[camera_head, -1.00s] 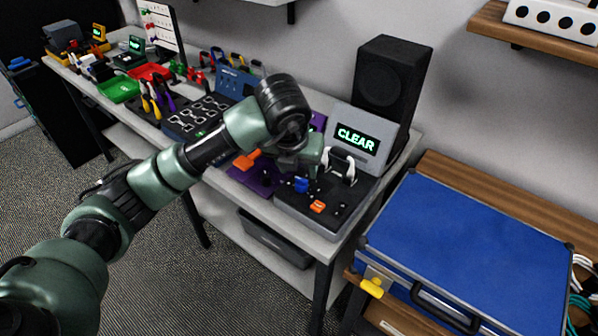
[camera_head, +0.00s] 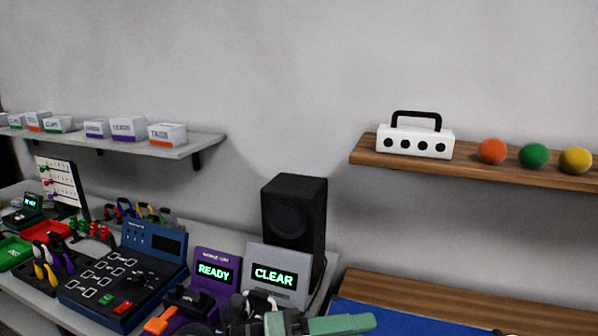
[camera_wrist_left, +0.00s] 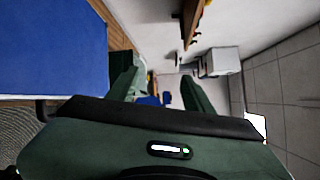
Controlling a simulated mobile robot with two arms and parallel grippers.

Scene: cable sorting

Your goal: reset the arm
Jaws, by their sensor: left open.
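My left gripper (camera_wrist_left: 155,88) is open and empty in the left wrist view, its two green fingers apart with the far side of the room seen between them. In the head view only a green part of my left arm shows at the bottom edge, in front of the grey device reading CLEAR (camera_head: 275,277). The fingertips cannot be made out there. My right gripper is in neither view.
A purple device reading READY (camera_head: 214,271), a blue panel box (camera_head: 150,262) and a black speaker (camera_head: 294,217) stand on the bench. A blue case (camera_head: 385,318) lies at right; it also shows in the left wrist view (camera_wrist_left: 55,45). A wooden shelf (camera_head: 470,171) hangs above.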

